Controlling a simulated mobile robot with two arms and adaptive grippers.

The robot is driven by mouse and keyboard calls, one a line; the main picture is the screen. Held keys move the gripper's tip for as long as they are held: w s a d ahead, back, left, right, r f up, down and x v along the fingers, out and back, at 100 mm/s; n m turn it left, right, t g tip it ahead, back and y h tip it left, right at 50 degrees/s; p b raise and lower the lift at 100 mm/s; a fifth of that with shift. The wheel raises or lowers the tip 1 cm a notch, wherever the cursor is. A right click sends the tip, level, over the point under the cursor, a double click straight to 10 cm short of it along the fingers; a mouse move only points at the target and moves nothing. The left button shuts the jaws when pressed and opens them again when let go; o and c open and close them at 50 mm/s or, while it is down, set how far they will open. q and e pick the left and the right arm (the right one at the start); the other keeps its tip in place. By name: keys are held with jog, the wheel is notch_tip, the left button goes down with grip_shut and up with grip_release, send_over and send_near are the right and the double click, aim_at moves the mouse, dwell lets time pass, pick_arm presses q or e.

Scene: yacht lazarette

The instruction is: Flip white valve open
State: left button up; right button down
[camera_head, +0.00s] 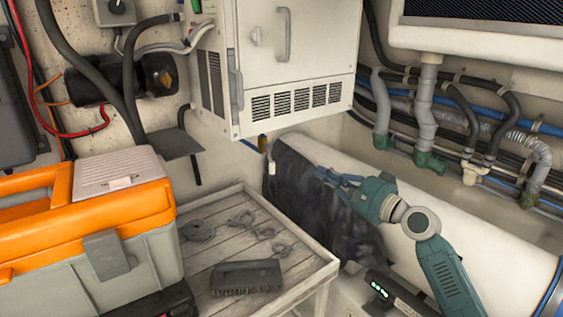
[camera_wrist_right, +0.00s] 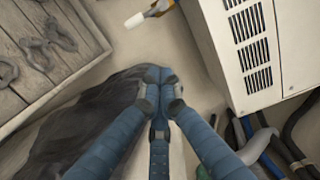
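The white valve handle (camera_head: 271,166) hangs below a small brass-coloured fitting (camera_head: 262,143), under the lower left corner of the white cabinet. In the right wrist view the white handle tip (camera_wrist_right: 135,20) shows at the top, with an orange-brown part beside it. My right gripper (camera_head: 320,174) is to the right of the valve, apart from it, over a dark cloth. In the wrist view its blue fingers (camera_wrist_right: 157,77) meet at the tips with nothing visible between them. My left gripper is not in view.
The white cabinet (camera_head: 290,50) stands above the valve. The dark cloth (camera_head: 315,205) drapes over a large white cylinder (camera_head: 345,158). A slatted wooden table (camera_head: 215,247) holds shackles and a brush. An orange and grey toolbox (camera_head: 150,255) is at left. Pipes run at right.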

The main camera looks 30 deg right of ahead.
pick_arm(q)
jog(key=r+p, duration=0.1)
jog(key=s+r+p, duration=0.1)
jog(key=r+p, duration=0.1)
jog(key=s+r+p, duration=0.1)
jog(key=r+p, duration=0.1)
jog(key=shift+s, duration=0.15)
pick_arm(e)
jog(key=w+a, duration=0.5)
jog(key=w, duration=0.5)
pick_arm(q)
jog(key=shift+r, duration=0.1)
pick_arm(e)
jog(key=shift+a, duration=0.1)
